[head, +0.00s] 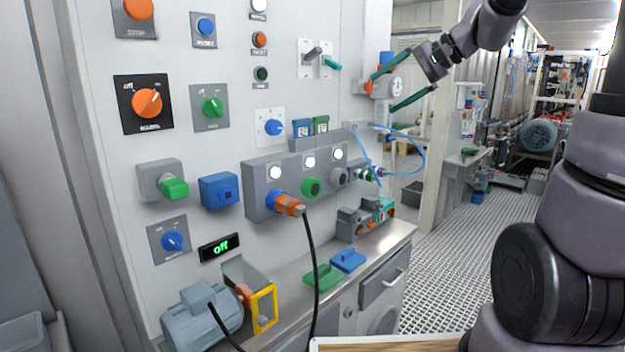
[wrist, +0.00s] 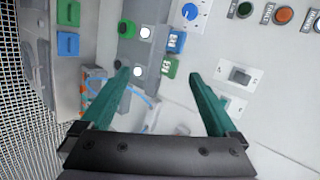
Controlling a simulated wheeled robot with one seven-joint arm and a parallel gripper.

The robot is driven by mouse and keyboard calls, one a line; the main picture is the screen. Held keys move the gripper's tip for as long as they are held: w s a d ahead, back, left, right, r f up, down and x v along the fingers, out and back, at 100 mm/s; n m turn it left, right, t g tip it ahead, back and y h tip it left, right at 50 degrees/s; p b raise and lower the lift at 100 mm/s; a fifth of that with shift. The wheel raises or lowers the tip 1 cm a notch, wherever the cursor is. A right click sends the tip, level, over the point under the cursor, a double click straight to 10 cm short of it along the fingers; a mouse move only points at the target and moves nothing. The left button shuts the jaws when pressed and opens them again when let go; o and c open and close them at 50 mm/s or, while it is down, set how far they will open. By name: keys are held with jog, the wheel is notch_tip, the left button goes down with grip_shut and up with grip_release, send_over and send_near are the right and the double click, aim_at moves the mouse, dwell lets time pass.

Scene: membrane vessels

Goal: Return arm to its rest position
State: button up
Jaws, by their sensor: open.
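My gripper (head: 398,82) is at the upper right of the wall panel in the head view, its two teal fingers spread wide apart. In the wrist view my gripper (wrist: 165,82) also shows open, with nothing between its fingertips but the panel behind. My arm comes in from the upper right of the head view. A grey and orange fitting with a round white face (head: 396,86) shows between the fingers in the head view; I cannot tell how far it is from them.
The white panel (head: 110,100) carries several knobs and switches. An orange plug (head: 287,203) with a black cable sits in the socket box. A blue hose (head: 424,150) loops below my gripper. Green (head: 323,277) and blue (head: 347,260) blocks lie on the counter.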

jog(key=s+d+f+n+h, duration=0.1)
jog(key=s+d+f+h, duration=0.1)
jog(key=s, duration=0.7)
jog(key=s+d+f+n+t+h, duration=0.1)
jog(key=s+d+h, duration=0.3)
jog(key=s, duration=0.6)
jog(key=shift+s+f+h, duration=0.15)
jog(key=shift+f+h, duration=0.45)
jog(key=shift+h, duration=0.1)
